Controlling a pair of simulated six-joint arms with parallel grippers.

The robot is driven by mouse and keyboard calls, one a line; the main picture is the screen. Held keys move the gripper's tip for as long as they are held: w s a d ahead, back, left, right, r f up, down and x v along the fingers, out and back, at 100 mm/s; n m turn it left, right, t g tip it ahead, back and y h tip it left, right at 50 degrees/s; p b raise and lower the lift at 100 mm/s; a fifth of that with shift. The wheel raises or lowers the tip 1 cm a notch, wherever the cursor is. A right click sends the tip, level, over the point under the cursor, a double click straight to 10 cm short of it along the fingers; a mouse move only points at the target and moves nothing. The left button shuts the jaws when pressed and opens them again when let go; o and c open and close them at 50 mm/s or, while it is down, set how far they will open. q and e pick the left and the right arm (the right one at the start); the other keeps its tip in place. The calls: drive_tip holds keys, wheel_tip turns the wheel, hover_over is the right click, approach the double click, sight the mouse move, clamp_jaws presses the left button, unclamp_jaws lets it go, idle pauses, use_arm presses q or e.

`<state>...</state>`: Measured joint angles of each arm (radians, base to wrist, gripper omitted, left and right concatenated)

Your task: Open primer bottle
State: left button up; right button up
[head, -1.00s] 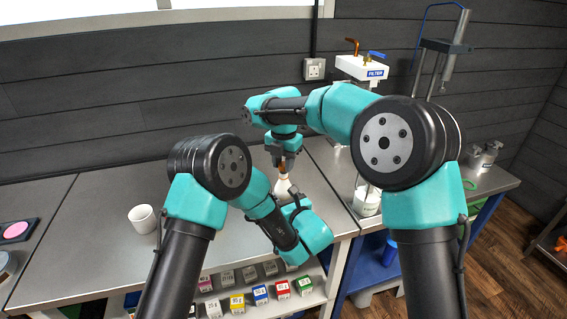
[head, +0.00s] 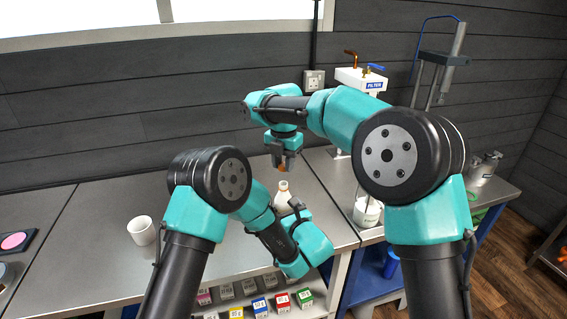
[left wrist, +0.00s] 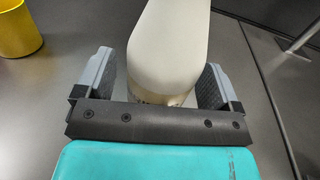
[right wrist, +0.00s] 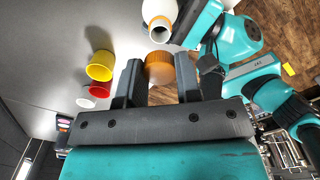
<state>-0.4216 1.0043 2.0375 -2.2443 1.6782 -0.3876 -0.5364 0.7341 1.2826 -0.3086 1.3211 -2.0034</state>
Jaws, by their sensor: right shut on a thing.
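The white primer bottle (head: 283,192) stands upright with its neck bare; its open mouth faces me in the right wrist view (right wrist: 160,29). My right gripper (head: 282,164) is above it, shut on the orange cap (right wrist: 160,69), which is clear of the neck. My left gripper (left wrist: 160,83) is low at the bottle, with its fingers on either side of the white body (left wrist: 168,45). A gap shows between the left finger and the bottle, so it looks open. The contact on the other side is unclear, and the arm partly hides this in the head view.
A white cup (head: 142,230) stands on the left bench. A yellow cup (right wrist: 102,65) and a red one (right wrist: 99,90) show in the right wrist view. Coloured boxes (head: 260,305) line the shelf below. The filter unit (head: 362,82) is behind right.

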use_arm(q)
drive_tip(key=v, duration=1.2)
idle(0.6)
